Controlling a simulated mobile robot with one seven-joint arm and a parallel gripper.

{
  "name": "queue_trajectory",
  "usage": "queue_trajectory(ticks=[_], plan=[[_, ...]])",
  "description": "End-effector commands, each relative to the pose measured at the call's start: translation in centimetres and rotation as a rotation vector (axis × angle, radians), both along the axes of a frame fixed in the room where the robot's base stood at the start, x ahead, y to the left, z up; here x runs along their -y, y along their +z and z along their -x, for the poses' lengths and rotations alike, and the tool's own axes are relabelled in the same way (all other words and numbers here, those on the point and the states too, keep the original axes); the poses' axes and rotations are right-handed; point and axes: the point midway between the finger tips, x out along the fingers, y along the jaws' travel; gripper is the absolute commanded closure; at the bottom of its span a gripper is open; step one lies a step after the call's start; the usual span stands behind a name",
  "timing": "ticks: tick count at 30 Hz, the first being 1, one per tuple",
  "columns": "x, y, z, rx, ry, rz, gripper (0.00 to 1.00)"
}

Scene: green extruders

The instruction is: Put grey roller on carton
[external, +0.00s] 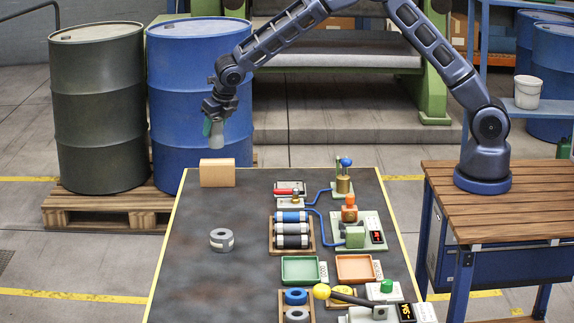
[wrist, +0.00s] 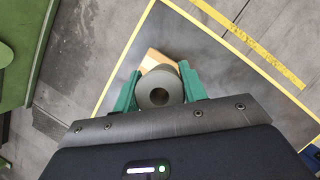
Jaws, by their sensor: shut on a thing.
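My gripper (external: 214,124) is above the back left of the dark table. Its green fingers are shut on the grey roller (external: 217,137), which hangs upright below them. In the wrist view the roller's round end (wrist: 158,88) with its dark centre hole shows between the fingers. The carton (external: 217,173), a tan block, stands on the table's back left corner, below the roller and apart from it in the external view. In the wrist view the carton (wrist: 152,58) shows behind the roller and is partly hidden by it.
A grey ring (external: 222,239) lies on the table in front of the carton. A tray of cylinders (external: 270,238), a green tray (external: 300,270) and an orange tray (external: 356,268) are to the right. The table's left side is mostly clear. A blue drum (external: 190,90) stands behind the gripper.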

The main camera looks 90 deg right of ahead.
Motion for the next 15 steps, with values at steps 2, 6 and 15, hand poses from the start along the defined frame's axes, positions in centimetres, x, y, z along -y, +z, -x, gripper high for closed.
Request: queue_trajectory(ticks=[2, 6, 15], plan=[[0.0, -0.3, 0.0, 0.001, 0.000, 0.001, 0.86], [0.0, -1.2, 0.0, -0.001, 0.000, 0.001, 0.86], [0.0, -4.6, 0.0, 0.000, 0.001, 0.001, 0.86]])
